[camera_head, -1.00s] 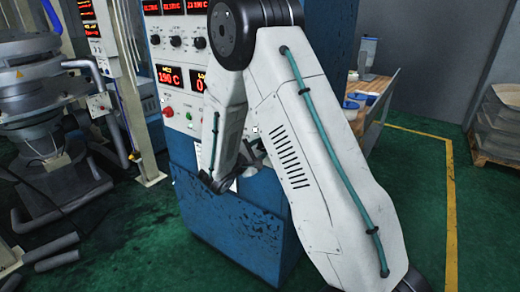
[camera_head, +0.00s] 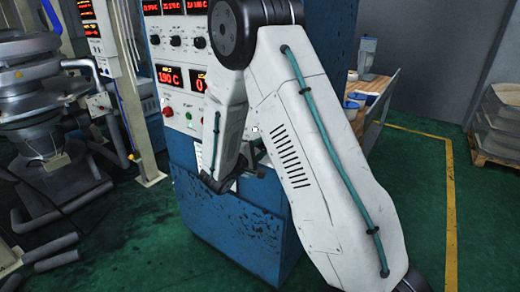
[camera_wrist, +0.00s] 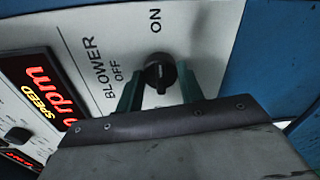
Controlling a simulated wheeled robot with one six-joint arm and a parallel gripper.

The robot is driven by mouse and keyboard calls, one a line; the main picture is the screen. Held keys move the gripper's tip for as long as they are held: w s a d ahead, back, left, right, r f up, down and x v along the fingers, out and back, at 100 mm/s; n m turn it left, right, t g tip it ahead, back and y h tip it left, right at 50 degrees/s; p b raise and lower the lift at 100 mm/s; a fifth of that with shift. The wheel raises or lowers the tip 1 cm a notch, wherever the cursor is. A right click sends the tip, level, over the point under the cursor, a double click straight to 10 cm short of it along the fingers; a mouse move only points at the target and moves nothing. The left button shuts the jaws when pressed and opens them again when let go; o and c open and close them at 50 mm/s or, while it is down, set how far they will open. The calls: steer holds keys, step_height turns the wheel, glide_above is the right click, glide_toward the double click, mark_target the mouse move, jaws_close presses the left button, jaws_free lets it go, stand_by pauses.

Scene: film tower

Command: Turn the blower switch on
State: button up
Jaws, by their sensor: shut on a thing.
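The blower switch is a round black knob (camera_wrist: 160,70) on a white panel, seen in the wrist view between the "OFF" and "ON" labels. "BLOWER" and "OFF" are printed to its left, and "ON" is above it. My gripper (camera_wrist: 159,80) has its two green fingers on either side of the knob, shut on it. Which way the knob points is hard to tell. In the head view my arm hides the switch and most of the gripper.
The blue control cabinet (camera_head: 235,222) carries red displays, knobs and buttons. A red "rpm" speed display (camera_wrist: 42,90) is left of the switch. Green floor is open at right.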

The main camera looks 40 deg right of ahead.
steer(key=o, duration=1)
steer(key=v, duration=0.7)
steer(key=shift+s+a, duration=0.1)
steer(key=shift+a, duration=0.3)
